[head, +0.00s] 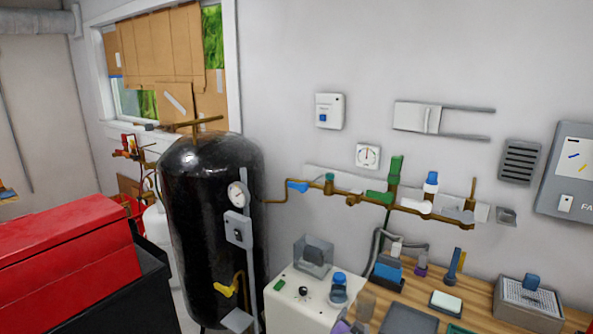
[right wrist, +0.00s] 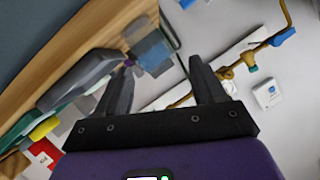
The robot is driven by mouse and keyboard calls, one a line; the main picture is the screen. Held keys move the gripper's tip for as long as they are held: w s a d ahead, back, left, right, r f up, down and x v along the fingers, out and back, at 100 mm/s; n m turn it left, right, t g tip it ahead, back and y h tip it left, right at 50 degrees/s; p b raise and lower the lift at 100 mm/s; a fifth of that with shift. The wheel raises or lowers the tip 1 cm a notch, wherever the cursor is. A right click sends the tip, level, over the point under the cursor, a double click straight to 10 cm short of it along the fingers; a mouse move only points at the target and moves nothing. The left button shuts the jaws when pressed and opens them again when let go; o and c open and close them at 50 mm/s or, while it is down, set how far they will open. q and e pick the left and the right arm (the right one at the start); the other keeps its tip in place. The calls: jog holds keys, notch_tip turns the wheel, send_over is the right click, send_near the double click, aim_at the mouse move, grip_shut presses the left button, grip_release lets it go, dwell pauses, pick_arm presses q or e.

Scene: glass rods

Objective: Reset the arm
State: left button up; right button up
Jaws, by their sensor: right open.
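My right gripper (right wrist: 160,60) shows in the right wrist view, with a purple body and two dark fingers spread apart. Nothing is between the fingers. In the head view only a small purple patch shows at the bottom edge, by the white box; it looks like part of this gripper. My left gripper is in neither view. I cannot make out any glass rods.
A wooden bench (head: 478,288) with a grey-topped box (head: 530,303) and small items is at lower right. A white box (head: 300,306) stands beside a black tank (head: 205,200). Brass pipework (head: 415,212) runs along the wall. A red chest (head: 65,265) is at left.

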jog(key=s+a+f+n+g+y+p, duration=0.2)
jog(key=s+f+n+g+y, duration=0.4)
jog(key=s+f, duration=1.2)
jog(key=s+a+f+g+y, duration=0.1)
jog(key=s+g, duration=0.1)
jog(key=s, duration=0.4)
jog(key=s+a+f+g+y, duration=0.1)
jog(key=s+a+f+g, duration=0.1)
jog(key=s, duration=0.5)
jog(key=s+a+f+g, duration=0.1)
jog(key=s+f+g, duration=0.1)
jog(key=s, duration=0.4)
jog(key=shift+s+a+n+g+y+p, duration=0.2)
jog(key=shift+a+n+g+y+p, duration=0.05)
jog(key=shift+n+g+y+p, duration=0.15)
jog(key=shift+w+f, duration=0.1)
